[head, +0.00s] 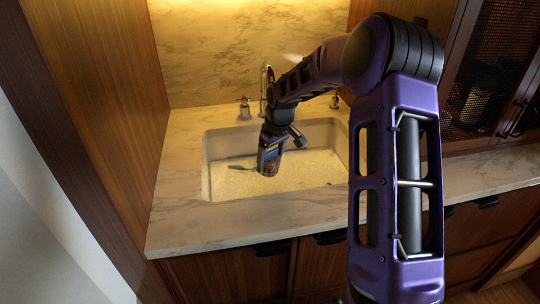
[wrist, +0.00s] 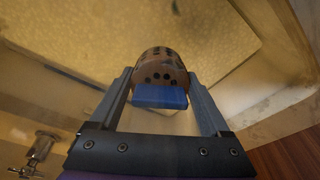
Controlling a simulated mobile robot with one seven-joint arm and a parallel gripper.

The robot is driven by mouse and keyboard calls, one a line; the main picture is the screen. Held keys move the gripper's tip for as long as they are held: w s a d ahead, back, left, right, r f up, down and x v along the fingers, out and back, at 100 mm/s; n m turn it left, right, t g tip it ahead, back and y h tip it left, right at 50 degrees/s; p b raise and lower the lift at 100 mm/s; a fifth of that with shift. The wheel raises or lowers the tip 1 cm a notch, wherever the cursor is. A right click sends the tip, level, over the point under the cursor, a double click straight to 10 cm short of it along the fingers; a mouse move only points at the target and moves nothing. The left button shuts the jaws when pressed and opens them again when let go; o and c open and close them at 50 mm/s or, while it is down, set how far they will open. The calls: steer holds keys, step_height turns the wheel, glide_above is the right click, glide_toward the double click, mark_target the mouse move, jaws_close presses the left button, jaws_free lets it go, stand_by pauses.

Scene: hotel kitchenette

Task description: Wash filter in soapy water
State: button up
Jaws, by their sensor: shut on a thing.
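My gripper (wrist: 160,92) is shut on the filter (wrist: 158,70), a brownish rounded piece with dark round holes, held between the two fingers in the wrist view. A blue block-like part (wrist: 160,97) shows at the near side of the filter, between the fingers. In the head view my gripper (head: 269,163) points down inside the sink (head: 207,170), and the filter shows at its tip. Pale yellowish, speckled soapy water (head: 310,168) fills the sink below. I cannot tell whether the filter touches the water.
The sink walls enclose my gripper. The marble counter (head: 190,228) in front is clear.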

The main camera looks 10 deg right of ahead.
mark_target(270, 151)
step_height(270, 151, down, 11)
steer(key=b, duration=0.6)
steer(key=shift+f, duration=0.15)
steer(key=shift+a, duration=0.1)
steer(key=shift+a+b, duration=0.45)
steer(key=shift+a, duration=1.95)
steer(key=shift+d+p, duration=0.65)
steer(key=shift+d, duration=1.85)
steer(key=shift+a+b, duration=0.3)
steer(key=shift+a, duration=2.2)
steer(key=shift+d+p, duration=0.4)
steer(key=shift+d, duration=2.1)
step_height(270, 151, up, 14)
steer(key=p, duration=0.9)
steer(key=shift+r, duration=4.05)
